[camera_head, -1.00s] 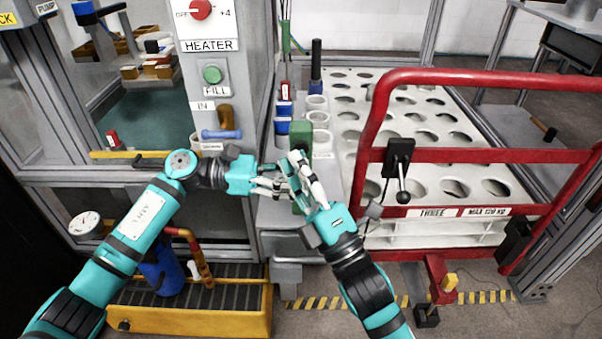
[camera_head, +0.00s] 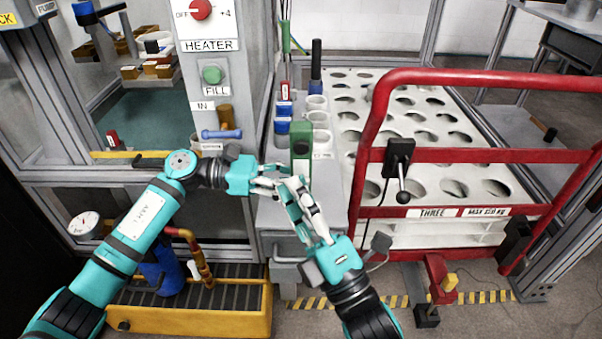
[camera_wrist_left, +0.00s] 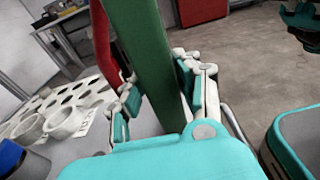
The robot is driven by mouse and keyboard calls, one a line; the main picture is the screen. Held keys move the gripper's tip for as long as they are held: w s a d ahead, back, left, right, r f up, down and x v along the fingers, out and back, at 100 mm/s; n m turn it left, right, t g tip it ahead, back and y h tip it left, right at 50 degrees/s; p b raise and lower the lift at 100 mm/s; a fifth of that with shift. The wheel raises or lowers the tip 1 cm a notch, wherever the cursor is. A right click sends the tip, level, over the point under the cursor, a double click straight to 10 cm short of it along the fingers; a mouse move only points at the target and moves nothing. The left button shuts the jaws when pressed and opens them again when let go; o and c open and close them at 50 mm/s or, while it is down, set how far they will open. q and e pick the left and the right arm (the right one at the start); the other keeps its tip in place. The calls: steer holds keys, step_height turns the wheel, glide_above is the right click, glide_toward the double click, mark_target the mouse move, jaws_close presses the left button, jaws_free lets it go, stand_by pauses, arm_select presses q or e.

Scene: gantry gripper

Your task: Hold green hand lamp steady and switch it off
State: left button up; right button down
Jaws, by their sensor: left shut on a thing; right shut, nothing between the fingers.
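The green hand lamp (camera_head: 301,138) stands upright in the head view, in front of the row of cups. Its lower part is hidden behind the fingers. My left gripper (camera_head: 283,180) comes in from the left and is shut on the lamp. In the left wrist view the green lamp body (camera_wrist_left: 143,50) runs between the left gripper's two fingers (camera_wrist_left: 158,98). My right gripper (camera_head: 291,187) is shut and empty, with its fingertips in front of the lamp's lower part, close to the left fingers. I cannot tell whether it touches the lamp. The switch is not clearly visible.
A red rail frame (camera_head: 480,155) with a black lever (camera_head: 401,170) stands to the right, before a white perforated rack (camera_head: 345,115). The heater panel (camera_head: 207,70) is behind left. A yellow-edged grating (camera_head: 190,318) lies below. White cups (camera_head: 318,120) stand behind the lamp.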

arm_select(q)
steer(key=o, duration=1)
steer(key=shift+o, duration=0.2)
steer(key=shift+a, duration=0.1)
steer(key=a+r, duration=0.1)
steer(key=a, duration=1)
steer(key=shift+a, duration=0.4)
